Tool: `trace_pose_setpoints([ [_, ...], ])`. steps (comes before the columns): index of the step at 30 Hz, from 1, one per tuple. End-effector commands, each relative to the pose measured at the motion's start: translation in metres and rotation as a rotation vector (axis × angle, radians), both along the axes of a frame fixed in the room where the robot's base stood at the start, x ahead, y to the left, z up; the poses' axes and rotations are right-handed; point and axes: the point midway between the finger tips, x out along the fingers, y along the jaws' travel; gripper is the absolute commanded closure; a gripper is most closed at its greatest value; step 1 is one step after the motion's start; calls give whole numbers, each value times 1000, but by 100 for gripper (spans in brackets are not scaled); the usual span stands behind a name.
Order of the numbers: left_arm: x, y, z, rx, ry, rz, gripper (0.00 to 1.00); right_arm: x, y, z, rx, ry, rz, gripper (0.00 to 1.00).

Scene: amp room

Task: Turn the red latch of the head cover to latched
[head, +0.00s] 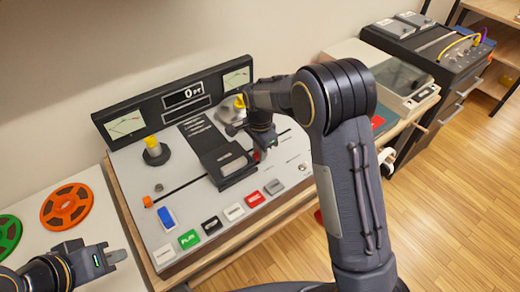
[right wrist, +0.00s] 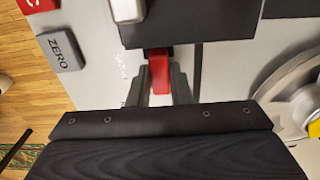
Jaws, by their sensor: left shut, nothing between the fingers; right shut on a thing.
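The red latch (right wrist: 159,72) sits at the edge of the black head cover (right wrist: 218,22) in the right wrist view. My right gripper (right wrist: 162,84) has one finger on each side of the latch and is shut on it. In the head view the black head cover (head: 228,160) lies on the tape machine's deck, and only a small red bit of the latch (head: 257,156) shows beside my right gripper (head: 267,150). My left gripper (head: 114,257) is shut and empty at the lower left, away from the cover.
The tape machine (head: 150,205) has a row of buttons along its front, including a green PLAY key (head: 189,239). A ZERO key (right wrist: 61,50) shows near the right gripper. Orange (head: 67,206) and green (head: 8,235) reels lie left. A turntable (head: 400,78) stands right.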

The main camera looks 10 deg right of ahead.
Motion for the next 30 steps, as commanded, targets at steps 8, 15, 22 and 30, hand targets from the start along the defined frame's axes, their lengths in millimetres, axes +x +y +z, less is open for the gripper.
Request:
trace_pose_setpoints([
  [8,0,0,0,0,0,0,100,1,0,1,1,-2,-1,60],
  [15,0,0,0,0,0,0,100,1,0,3,1,-3,0,60],
  [22,0,0,-1,0,0,0,100,2,0,37,2,-7,0,60],
  [30,0,0,-1,0,0,0,100,1,0,74,1,-4,0,60],
])
